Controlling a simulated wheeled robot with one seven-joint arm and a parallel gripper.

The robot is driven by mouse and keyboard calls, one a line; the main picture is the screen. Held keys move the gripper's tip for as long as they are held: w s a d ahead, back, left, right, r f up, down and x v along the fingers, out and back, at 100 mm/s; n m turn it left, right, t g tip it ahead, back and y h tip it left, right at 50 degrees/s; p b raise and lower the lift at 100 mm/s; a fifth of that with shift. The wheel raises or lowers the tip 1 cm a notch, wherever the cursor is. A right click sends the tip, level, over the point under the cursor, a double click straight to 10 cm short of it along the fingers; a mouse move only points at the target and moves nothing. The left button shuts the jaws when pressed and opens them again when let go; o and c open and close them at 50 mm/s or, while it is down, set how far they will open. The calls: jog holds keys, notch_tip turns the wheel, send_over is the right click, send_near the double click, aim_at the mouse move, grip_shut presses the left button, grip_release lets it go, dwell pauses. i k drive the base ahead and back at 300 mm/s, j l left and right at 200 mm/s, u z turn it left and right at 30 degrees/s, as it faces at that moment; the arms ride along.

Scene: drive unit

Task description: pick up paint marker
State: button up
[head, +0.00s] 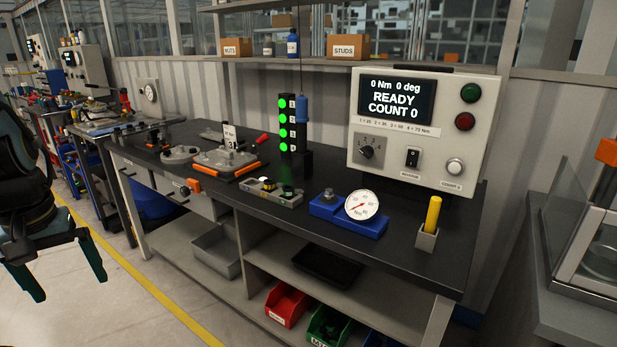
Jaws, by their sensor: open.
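The paint marker (433,214) is a yellow cylinder standing upright in a small grey holder (427,240). The holder sits near the right front of the dark workbench top; its walls hide the marker's lower end. My gripper (68,287) is at the left edge of the head view, with its two fingers spread apart and nothing between them. It is in front of the bench's left part, far to the left of the marker.
A blue block with a round dial gauge (362,205) stands left of the holder. A control box (424,125) stands behind the marker. A grey tray (267,192) and a light tower (285,125) are farther left. Bare bench top (400,222) lies between gauge and holder.

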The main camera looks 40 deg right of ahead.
aim_at(434, 203)
jog(key=i+l, duration=0.3)
jog(key=i, duration=0.15)
jog(key=i+l+z, duration=0.1)
jog(key=i+l, duration=0.25)
jog(key=i+z, duration=0.15)
jog(key=z, duration=1.8)
